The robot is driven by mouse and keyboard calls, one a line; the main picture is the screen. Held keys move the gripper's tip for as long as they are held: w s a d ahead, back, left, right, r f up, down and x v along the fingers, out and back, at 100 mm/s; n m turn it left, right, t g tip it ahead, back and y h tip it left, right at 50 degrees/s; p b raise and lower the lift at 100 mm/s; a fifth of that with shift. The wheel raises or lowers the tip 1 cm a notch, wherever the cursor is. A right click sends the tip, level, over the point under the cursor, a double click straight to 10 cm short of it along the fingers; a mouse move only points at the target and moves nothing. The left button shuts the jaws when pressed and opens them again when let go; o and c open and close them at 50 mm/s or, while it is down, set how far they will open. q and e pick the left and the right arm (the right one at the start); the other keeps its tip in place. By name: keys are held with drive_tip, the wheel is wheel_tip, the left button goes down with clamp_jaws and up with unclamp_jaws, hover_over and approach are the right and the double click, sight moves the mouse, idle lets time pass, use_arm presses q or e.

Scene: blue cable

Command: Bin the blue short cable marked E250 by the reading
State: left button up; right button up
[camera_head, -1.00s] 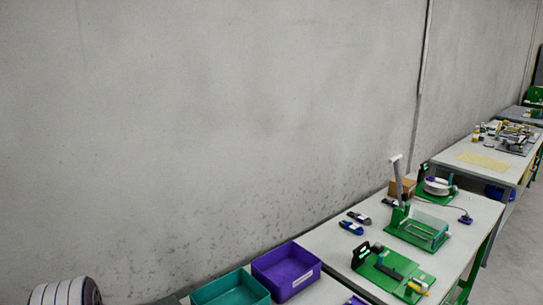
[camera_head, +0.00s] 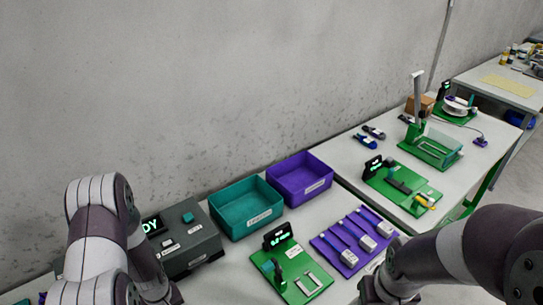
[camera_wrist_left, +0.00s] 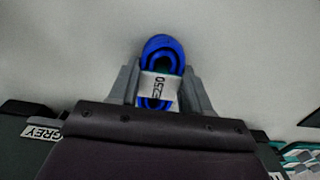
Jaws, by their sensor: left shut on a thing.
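In the left wrist view, my left gripper (camera_wrist_left: 160,88) is shut on a coiled blue cable (camera_wrist_left: 160,47). A white band on it reads "E250". In the head view my left arm stands at the lower left, and its fingers and the cable are hidden. A teal bin (camera_head: 248,229) and a purple bin (camera_head: 303,188), both looking empty, stand side by side at the table's back. A dark grey tester (camera_head: 195,249) with a lit display, only "DY" readable, is left of them. My right gripper (camera_head: 385,292) is at the bottom right, its fingers unclear.
A green board (camera_head: 318,281) with a small lit display, its digits unreadable, lies before the bins. Right of it a purple board (camera_head: 325,243) holds several grey-ended pieces. A second table (camera_head: 345,165) carries green fixtures and blue and dark coils.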

use_arm(q)
drive_tip(key=shift+s+d, duration=0.25)
drive_tip(key=shift+r, duration=0.1)
wheel_tip(320, 180, up, 6)
drive_tip(key=p, duration=0.5)
drive_tip(key=shift+p, duration=0.3)
idle(1.1)
